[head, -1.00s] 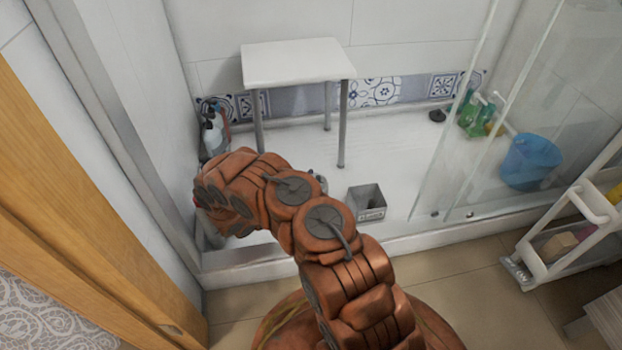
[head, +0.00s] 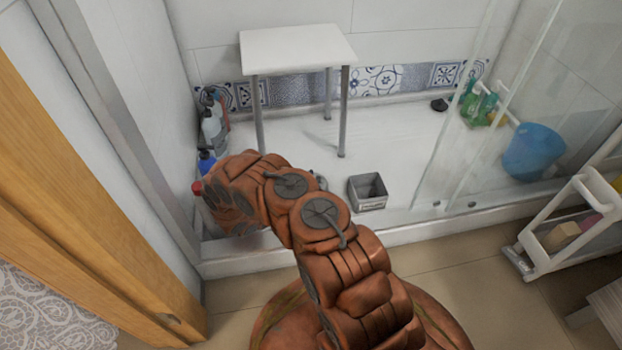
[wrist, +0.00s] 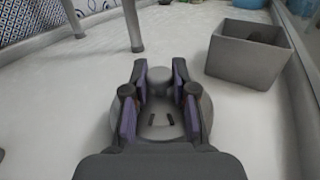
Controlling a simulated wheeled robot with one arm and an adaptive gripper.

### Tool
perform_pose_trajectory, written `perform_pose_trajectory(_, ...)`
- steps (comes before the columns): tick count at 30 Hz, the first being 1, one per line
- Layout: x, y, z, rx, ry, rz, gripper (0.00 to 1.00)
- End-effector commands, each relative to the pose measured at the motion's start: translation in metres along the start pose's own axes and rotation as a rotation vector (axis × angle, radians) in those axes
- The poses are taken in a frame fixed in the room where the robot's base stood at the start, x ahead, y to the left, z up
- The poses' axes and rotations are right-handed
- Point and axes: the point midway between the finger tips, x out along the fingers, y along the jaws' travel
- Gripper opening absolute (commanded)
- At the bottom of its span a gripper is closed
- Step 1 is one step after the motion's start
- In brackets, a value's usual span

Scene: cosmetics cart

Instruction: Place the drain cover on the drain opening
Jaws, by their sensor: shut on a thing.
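The drain cover (wrist: 160,125) is a grey round disc with two dark slots, seen in the wrist view. My gripper (wrist: 157,92) is shut on it, with purple-padded fingers on either side of its raised part. The cover is over the white shower floor; I cannot tell its height above it. In the head view my arm hides most of the gripper and the cover. I cannot make out the drain opening for certain. A small dark patch shows at the left edge of the wrist view, too cut off to identify.
A grey open box (head: 367,191) stands right of my gripper, also in the wrist view (wrist: 240,62). A white-topped table (head: 297,48) has legs behind. Bottles (head: 212,130) line the left wall. A dark object (head: 438,104), glass panel (head: 465,130) and blue bucket (head: 533,151) are right.

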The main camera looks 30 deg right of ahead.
Motion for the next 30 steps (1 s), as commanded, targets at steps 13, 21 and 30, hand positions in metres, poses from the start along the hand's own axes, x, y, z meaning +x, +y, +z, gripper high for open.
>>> perform_pose_trajectory(13,0.000,0.000,-0.004,0.000,-0.001,-0.001,0.00)
perform_pose_trajectory(21,0.000,0.000,-0.008,0.000,-0.001,-0.001,0.00)
perform_pose_trajectory(30,0.000,0.000,-0.013,0.000,-0.001,0.000,0.00)
